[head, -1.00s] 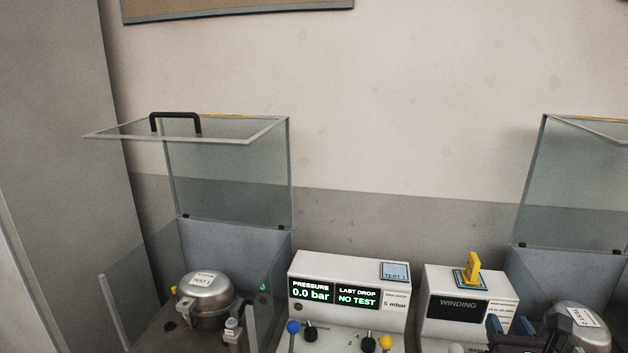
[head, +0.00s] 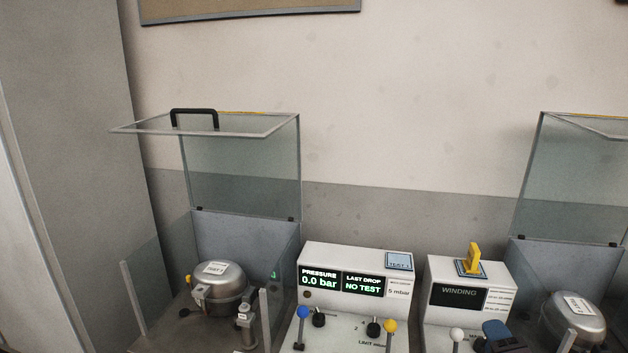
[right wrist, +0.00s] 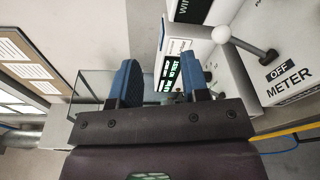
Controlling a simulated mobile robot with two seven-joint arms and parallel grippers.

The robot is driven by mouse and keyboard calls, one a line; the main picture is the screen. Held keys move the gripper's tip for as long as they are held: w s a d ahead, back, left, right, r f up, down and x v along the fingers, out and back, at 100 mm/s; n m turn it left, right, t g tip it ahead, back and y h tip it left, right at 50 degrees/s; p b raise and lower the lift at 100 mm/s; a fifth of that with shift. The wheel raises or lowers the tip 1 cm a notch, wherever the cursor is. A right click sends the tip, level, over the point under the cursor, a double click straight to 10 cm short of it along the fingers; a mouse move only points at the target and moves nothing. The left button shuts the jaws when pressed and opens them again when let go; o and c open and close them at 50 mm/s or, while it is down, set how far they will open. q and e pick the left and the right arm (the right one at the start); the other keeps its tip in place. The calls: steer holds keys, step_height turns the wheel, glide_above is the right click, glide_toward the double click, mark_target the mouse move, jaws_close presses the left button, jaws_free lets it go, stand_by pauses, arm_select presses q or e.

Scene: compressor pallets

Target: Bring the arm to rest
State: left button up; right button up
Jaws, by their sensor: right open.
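My right gripper (head: 496,334) shows at the bottom right of the head view, in front of the winding meter box (head: 459,295). Only a blue and dark part of it shows there. In the right wrist view its two blue fingers (right wrist: 160,82) stand apart with nothing between them. Beyond the fingers lie the lit pressure display and, to the right, the meter panel marked OFF (right wrist: 279,74) with a white-knobbed lever (right wrist: 222,35). My left gripper is in neither view.
A glass test chamber (head: 241,177) with its lid raised holds a silver compressor (head: 219,288). The pressure box (head: 354,258) reads 0.0 bar and NO TEST. A second compressor (head: 572,320) sits in the open chamber at right. Blue, yellow and white knobs stand along the front.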

steer(key=s+a+f+m+g, duration=0.2)
steer(key=s+f+m, duration=0.7)
steer(key=f, duration=0.2)
steer(key=s+a+f+m+g+y, duration=0.1)
steer(key=s+a+f+m+g, duration=0.2)
steer(key=s+f+m, duration=0.6)
step_height(320, 180, down, 2)
steer(key=shift+a+f+m+y, duration=0.1)
steer(key=shift+a+m+y, duration=0.15)
steer(key=shift+m, duration=0.45)
